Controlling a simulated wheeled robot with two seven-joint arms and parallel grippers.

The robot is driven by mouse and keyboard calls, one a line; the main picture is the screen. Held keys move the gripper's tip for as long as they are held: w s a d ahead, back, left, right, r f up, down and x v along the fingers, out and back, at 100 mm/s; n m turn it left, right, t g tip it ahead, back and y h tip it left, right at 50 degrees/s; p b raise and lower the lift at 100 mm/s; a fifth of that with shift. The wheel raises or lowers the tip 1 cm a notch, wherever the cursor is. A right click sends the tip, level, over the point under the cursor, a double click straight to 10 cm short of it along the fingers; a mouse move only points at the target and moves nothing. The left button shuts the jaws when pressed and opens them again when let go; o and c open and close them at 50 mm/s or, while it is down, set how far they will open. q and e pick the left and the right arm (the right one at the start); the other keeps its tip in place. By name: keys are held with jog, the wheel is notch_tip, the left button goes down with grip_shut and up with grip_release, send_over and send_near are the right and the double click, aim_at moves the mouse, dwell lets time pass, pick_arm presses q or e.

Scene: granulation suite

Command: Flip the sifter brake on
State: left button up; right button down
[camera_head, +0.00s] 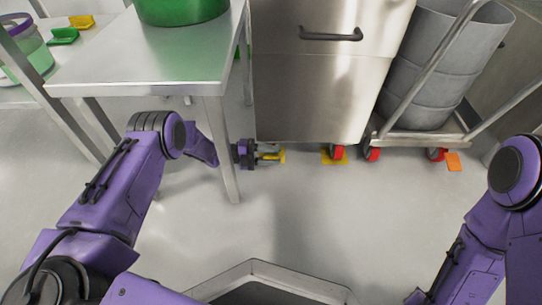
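A steel cabinet (310,95) with a dark handle stands at the top centre; I cannot tell for sure that it is the sifter. A yellow brake pedal (281,156) shows at its lower left corner, close to the floor. Another yellow pedal (334,158) sits by a red caster at its lower right. My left gripper (270,153) reaches past the table leg to the left pedal, its fingertips at or against it. The gap between its fingers is too small to make out. My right arm (480,235) is at the right, its gripper out of view.
A steel table (165,60) with a green container (182,8) stands at the left; its leg (222,150) stands before my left forearm. A trolley (425,138) with a grey drum (435,70), red casters and an orange pedal (453,162) is at the right. The middle floor is clear.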

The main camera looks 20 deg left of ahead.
pick_arm(q)
grip_shut()
jog(key=m, duration=0.1)
jog(key=f+m, duration=0.1)
jog(key=m, duration=0.1)
jog(key=shift+s+f+m, duration=0.15)
jog(key=shift+m, duration=0.15)
jog(key=shift+a+f+m, duration=0.1)
jog(key=shift+f+m, duration=0.2)
jog(key=shift+m, duration=0.55)
jog(key=shift+f+m, duration=0.25)
jog(key=shift+m, duration=0.6)
grip_release()
